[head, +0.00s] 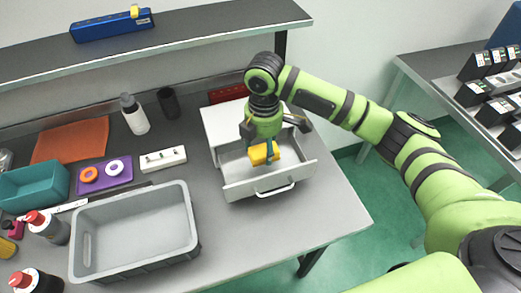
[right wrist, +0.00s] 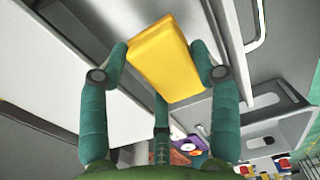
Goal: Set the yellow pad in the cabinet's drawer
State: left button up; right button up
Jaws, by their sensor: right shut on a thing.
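The yellow pad (head: 262,153) is a small block held between the fingers of my right gripper (head: 264,150). The right wrist view shows the pad (right wrist: 163,58) with teal fingers on both sides of it. The white cabinet (head: 222,122) stands on the bench with its drawer (head: 243,190) pulled open toward the front. The pad is over or inside the open drawer; I cannot tell whether it touches the drawer floor. My right arm hides part of the cabinet top and the drawer's back. My left gripper is not in view.
A large grey bin (head: 135,232) stands left of the drawer. A white power strip (head: 162,158), purple tray (head: 104,176), white bottle (head: 134,115) and black cup (head: 168,103) lie behind it. A grey shelf (head: 200,38) spans the back. The bench right of the drawer is clear.

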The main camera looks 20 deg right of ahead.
aim_at(261, 154)
jog(key=shift+w+a+f, duration=0.2)
jog(key=shift+w+f, duration=0.2)
jog(key=shift+w, duration=0.35)
jog(key=shift+f, duration=0.25)
notch_tip(261, 154, down, 3)
jog(key=shift+f+p, duration=0.15)
jog(key=shift+p, duration=0.65)
jog(key=shift+f, duration=0.2)
jog(key=shift+f, duration=0.15)
jog(key=o, duration=0.9)
jog(key=shift+o, duration=0.2)
notch_tip(261, 154, up, 12)
jog(key=b, duration=0.2)
jog(key=shift+r, duration=0.2)
